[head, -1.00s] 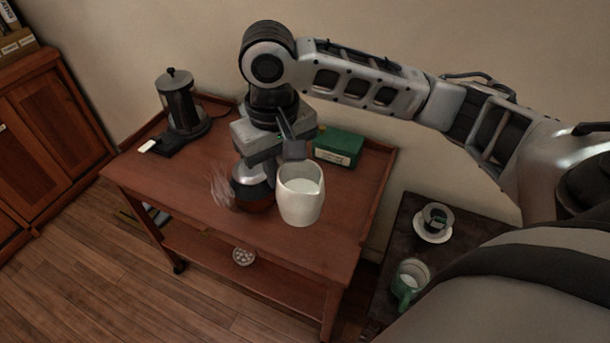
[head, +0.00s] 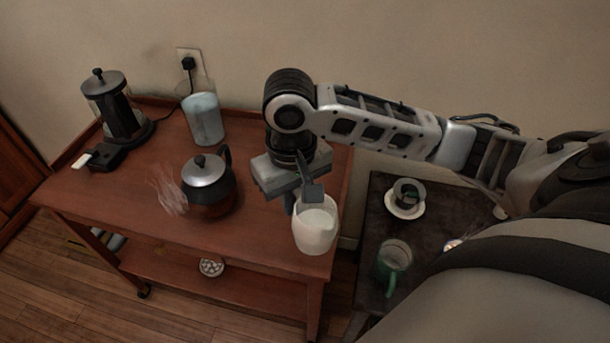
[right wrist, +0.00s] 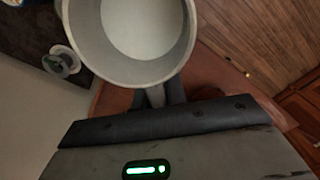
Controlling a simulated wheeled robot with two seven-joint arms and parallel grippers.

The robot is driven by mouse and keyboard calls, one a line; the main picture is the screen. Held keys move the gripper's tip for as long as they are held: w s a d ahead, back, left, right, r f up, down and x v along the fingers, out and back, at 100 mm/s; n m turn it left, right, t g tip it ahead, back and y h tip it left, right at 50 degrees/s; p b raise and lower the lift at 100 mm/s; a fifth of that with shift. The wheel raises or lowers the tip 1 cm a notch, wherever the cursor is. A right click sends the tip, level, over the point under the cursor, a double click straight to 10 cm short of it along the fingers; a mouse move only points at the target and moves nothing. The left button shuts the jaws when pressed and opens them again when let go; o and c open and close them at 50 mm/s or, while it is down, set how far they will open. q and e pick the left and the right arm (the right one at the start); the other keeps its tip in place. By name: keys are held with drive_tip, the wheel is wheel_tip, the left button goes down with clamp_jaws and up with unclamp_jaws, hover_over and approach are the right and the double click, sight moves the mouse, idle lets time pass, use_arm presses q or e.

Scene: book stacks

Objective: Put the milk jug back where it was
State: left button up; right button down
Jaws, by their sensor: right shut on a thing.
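The white milk jug (head: 316,232) is upright with milk in it, at the right front part of the wooden cart (head: 130,205). My right gripper (head: 305,195) is shut on the jug from its far side. I cannot tell whether the jug's base touches the cart top. In the right wrist view the jug (right wrist: 95,45) fills the top, with white milk inside, and the gripper fingers (right wrist: 160,95) meet its near side. My left gripper is not in view.
A steaming dark teapot (head: 210,185) stands left of the jug. A pale canister (head: 204,120) and a French press (head: 118,110) stand behind. A dark side table (head: 372,235) at right holds a cup on a saucer (head: 405,208) and a green mug (head: 394,262). Cart front is clear.

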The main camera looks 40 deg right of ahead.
drive_tip(key=w+d+f, duration=0.2)
drive_tip(key=w+f, duration=0.1)
drive_tip(key=w+d+f+b, duration=0.1)
drive_tip(key=w+d+f, duration=0.1)
drive_tip(key=w+f, duration=0.1)
drive_tip(key=w+d+f, duration=0.2)
drive_tip(key=w+f, duration=0.1)
drive_tip(key=w, duration=0.2)
drive_tip(key=shift+d+f+b, duration=0.1)
drive_tip(key=shift+f+b, duration=0.05)
drive_tip(key=shift+b, duration=0.2)
drive_tip(key=shift+w+d+f, duration=0.15)
drive_tip(key=shift+w+f, duration=0.2)
drive_tip(key=shift+w+d+f, duration=0.1)
drive_tip(key=shift+w+f, duration=0.05)
drive_tip(key=shift+f, duration=0.1)
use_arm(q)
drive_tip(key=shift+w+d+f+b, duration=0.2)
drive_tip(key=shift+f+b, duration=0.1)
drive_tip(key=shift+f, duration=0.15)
use_arm(e)
drive_tip(key=shift+f, duration=1.55)
drive_tip(key=shift+f, duration=0.1)
drive_tip(key=c, duration=1.4)
unclamp_jaws()
drive_tip(key=shift+c, duration=0.2)
